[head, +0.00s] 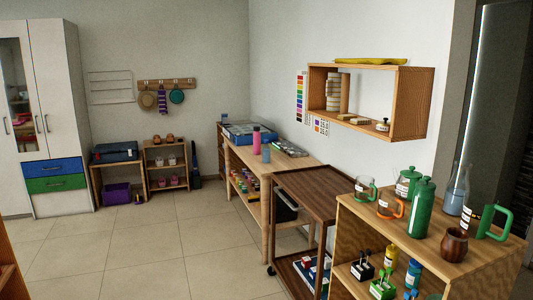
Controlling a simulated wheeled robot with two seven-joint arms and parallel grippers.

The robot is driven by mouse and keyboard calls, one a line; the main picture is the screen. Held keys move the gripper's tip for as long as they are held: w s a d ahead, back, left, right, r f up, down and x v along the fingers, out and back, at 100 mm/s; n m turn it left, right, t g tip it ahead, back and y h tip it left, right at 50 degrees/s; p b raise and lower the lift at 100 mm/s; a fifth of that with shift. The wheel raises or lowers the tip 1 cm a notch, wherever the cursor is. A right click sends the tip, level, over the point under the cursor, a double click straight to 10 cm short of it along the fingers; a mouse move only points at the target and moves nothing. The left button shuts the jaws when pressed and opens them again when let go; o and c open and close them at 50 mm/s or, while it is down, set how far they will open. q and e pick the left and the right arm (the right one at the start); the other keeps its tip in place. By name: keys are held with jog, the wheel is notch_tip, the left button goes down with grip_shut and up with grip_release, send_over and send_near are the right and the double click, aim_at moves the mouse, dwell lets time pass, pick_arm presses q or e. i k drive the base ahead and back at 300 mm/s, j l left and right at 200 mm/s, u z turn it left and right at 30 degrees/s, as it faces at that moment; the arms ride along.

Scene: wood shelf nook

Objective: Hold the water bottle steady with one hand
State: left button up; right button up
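A tall green bottle (423,210) with a loop cap stands upright on top of the wooden shelf (488,251) at the lower right. A pink bottle (256,140) stands upright on the long wooden table (292,165) farther back. A clear bluish bottle (456,193) stands behind the green one. I cannot tell which of these is the water bottle. Neither of my grippers is in view, and nothing is seen touching the bottles.
Close around the green bottle are glass mugs (390,204), a brown cup (454,244), a green-handled mug (484,222) and a green-lidded jar (407,182). A dark cart (308,192) stands left of the shelf. The tiled floor (180,245) at centre left is clear.

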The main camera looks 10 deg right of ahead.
aim_at(265, 148)
jog(key=i+j+u, duration=0.25)
jog(key=i, duration=1.05)
jog(key=i+j+u, duration=0.2)
jog(key=i, duration=1.1)
jog(key=i+z, duration=0.15)
jog(key=i, duration=0.55)
jog(key=i+z, duration=0.1)
jog(key=i, duration=0.55)
jog(key=i+j+z, duration=0.15)
jog(key=i, duration=0.55)
jog(key=i+z, duration=0.65)
jog(key=z, duration=0.2)
jog(key=i+j+z, duration=0.15)
jog(key=i+z, duration=0.25)
jog(key=i+j+z, duration=0.2)
jog(key=z, duration=0.2)
